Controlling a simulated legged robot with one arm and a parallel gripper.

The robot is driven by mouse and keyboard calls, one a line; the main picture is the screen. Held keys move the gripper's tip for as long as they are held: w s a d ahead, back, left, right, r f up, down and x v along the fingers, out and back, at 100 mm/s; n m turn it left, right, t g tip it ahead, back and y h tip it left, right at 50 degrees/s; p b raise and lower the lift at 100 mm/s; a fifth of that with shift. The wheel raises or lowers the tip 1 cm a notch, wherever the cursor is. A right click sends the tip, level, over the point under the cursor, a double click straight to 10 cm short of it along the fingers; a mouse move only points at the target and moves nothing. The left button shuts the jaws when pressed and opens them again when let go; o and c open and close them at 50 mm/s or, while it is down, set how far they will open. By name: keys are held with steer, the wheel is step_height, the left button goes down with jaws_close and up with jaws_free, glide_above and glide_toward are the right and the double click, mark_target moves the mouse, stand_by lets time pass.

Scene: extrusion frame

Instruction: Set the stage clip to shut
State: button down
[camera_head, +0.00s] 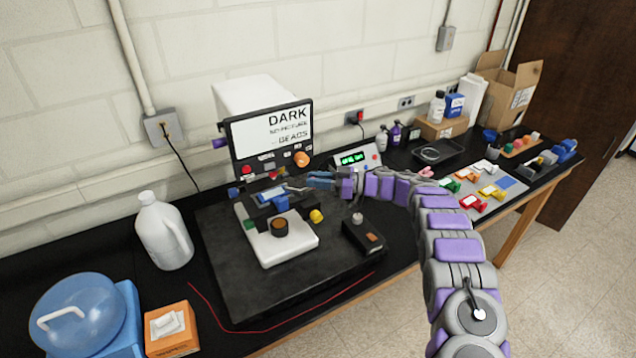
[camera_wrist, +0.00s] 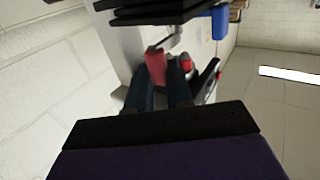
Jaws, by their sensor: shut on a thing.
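The microscope (camera_head: 285,245) stands on a dark mat, with a white base and a black stage that carries a light blue slide (camera_head: 271,195). My gripper (camera_head: 308,183) reaches in from the right, at the right side of the stage, by a thin grey metal piece, seemingly the stage clip (camera_head: 295,188). In the wrist view my gripper's dark fingers (camera_wrist: 163,80) are close together around a small red piece (camera_wrist: 155,66), seemingly the clip's tab. The fingers partly hide it, and I cannot tell the clip's exact angle.
A screen reading "DARK" (camera_head: 271,135) stands behind the stage. An orange knob (camera_head: 302,159) and a yellow knob (camera_head: 316,216) are close to my gripper. A black box (camera_head: 363,238) lies front right, and a white jug (camera_head: 163,232) stands left.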

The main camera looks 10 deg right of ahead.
steer(key=shift+w+g, duration=0.1)
steer(key=shift+g, duration=0.2)
stand_by(0.4)
steer(key=c, duration=1.1)
jaws_free()
steer(key=shift+a, duration=0.1)
steer(key=shift+o, duration=0.2)
